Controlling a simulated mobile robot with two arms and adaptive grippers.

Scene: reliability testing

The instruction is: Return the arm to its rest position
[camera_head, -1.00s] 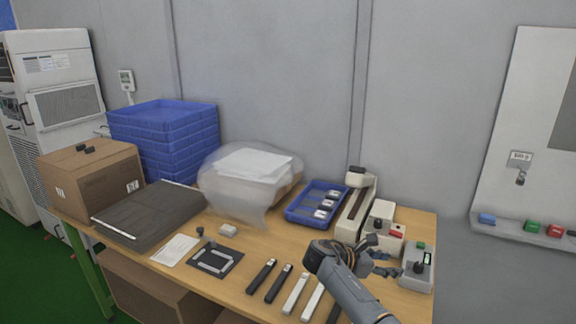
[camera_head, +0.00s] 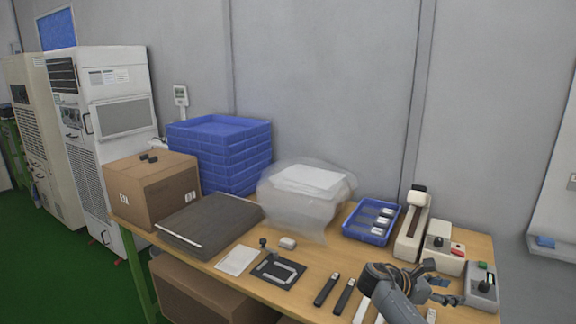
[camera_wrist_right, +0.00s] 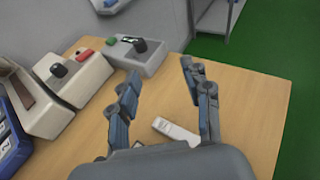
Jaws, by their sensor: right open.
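My right gripper (camera_head: 437,281) is over the right front part of the wooden table (camera_head: 214,259) in the head view, with its arm coming in from the bottom. In the right wrist view the two fingers of the right gripper (camera_wrist_right: 158,82) are spread apart with nothing between them. A white bar-shaped item (camera_wrist_right: 176,131) lies on the table below the fingers, apart from them. My left gripper is not in view.
Grey-white devices (camera_head: 445,248) with knobs stand at the table's right end. A blue tray (camera_head: 350,232), a plastic-wrapped stack (camera_head: 300,205), blue crates (camera_head: 220,155) and a cardboard box (camera_head: 150,190) stand along the back. Black bars (camera_head: 326,289) lie near the front edge.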

